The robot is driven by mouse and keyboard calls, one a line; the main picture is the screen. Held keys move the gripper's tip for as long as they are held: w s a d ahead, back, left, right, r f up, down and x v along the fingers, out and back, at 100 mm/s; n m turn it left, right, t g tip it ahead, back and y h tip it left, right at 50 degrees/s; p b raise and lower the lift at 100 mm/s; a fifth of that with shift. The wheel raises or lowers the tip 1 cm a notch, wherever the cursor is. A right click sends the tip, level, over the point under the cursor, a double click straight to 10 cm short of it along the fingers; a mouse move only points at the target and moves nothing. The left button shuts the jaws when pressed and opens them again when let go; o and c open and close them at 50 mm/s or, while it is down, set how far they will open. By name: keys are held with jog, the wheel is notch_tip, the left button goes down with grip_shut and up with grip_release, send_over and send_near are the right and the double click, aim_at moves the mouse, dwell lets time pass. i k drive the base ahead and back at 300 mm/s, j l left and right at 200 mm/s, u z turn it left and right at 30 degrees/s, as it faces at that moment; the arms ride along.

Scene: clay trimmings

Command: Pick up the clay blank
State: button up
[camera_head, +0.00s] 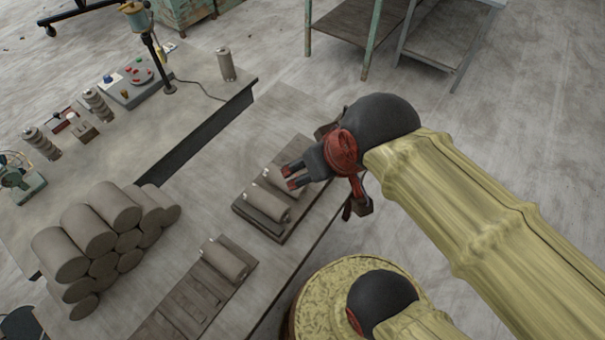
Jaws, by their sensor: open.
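Grey cylindrical clay blanks show in several places, and I cannot tell which one is meant. Two lie on a dark grooved tray (242,211) on the table: a near blank (266,203) and a far blank (262,181), the far one partly hidden by my gripper. Another blank (224,259) lies by itself on a slatted board (190,308). My gripper (291,177) is open and empty, with dark, red-marked fingers pointing left over the tray's blanks. I cannot tell whether it touches one.
Behind are a control box (128,88), small grey cylinders (98,104), an upright cylinder (226,65) and a black post (158,62). A green-legged table (345,28) stands at the back.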

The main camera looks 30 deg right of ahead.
aim_at(226, 263)
jog(key=j+u, duration=0.2)
jog(key=u, duration=0.25)
jog(key=j+u, duration=0.2)
jog(key=u, duration=0.3)
